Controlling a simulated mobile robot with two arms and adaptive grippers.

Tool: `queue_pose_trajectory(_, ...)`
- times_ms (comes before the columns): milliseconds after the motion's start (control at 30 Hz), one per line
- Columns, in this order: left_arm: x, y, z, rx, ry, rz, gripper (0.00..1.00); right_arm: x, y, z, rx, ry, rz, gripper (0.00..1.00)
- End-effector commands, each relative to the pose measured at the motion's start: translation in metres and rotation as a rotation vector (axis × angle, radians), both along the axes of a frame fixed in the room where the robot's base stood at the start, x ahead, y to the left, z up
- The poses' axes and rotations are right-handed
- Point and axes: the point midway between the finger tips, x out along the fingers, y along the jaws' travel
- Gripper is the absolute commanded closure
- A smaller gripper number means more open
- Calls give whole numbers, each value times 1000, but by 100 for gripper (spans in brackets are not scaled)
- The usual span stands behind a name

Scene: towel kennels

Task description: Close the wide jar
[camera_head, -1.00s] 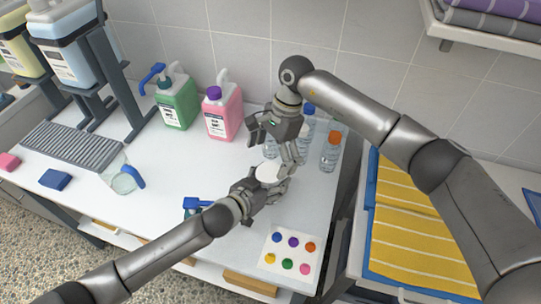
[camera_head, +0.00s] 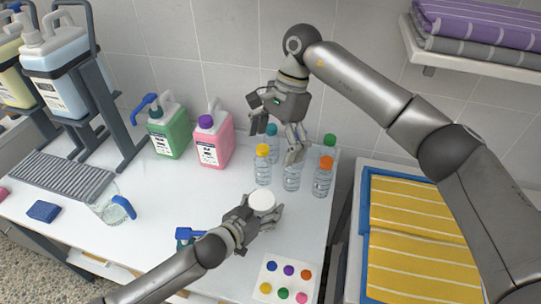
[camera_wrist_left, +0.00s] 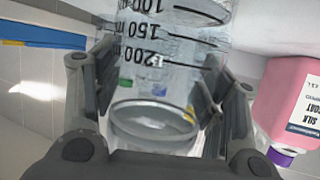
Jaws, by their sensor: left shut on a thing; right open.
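My left gripper (camera_head: 262,212) is shut on the wide jar (camera_wrist_left: 170,65), a clear vessel with black volume marks, in the left wrist view. In the head view a round white top (camera_head: 262,200), which looks like a lid, shows between the fingers over the jar. The fingers and wrist hide most of the jar there, and I cannot tell how tightly the top sits. My right gripper (camera_head: 277,138) is open and empty, up and behind the jar, in front of the bottles and apart from the white top.
Several small bottles, including a yellow-capped (camera_head: 263,172) and an orange-capped one (camera_head: 322,182), stand close behind the jar. Pink (camera_head: 212,140) and green (camera_head: 168,135) jugs stand at the wall. A clear beaker (camera_head: 108,210) is at left. A card with coloured dots (camera_head: 287,280) lies in front.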

Motion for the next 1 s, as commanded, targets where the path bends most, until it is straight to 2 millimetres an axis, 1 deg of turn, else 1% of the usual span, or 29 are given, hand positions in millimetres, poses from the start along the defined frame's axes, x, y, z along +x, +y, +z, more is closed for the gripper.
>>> queue_pose_trajectory(267,0,0,0,0,2,-1,100,0,-1,1,0,0,0,0)
queue_pose_trajectory(300,0,0,0,0,2,-1,31,0,-1,1,0,0,0,0)
queue_pose_trajectory(467,0,0,0,0,1,0,10,0,-1,1,0,0,0,0)
queue_pose_trajectory(833,-1,0,0,0,0,0,9,0,-1,1,0,0,0,0)
queue_pose_trajectory(1000,-8,6,4,-1,1,1,9,0,0,1,-1,1,0,0)
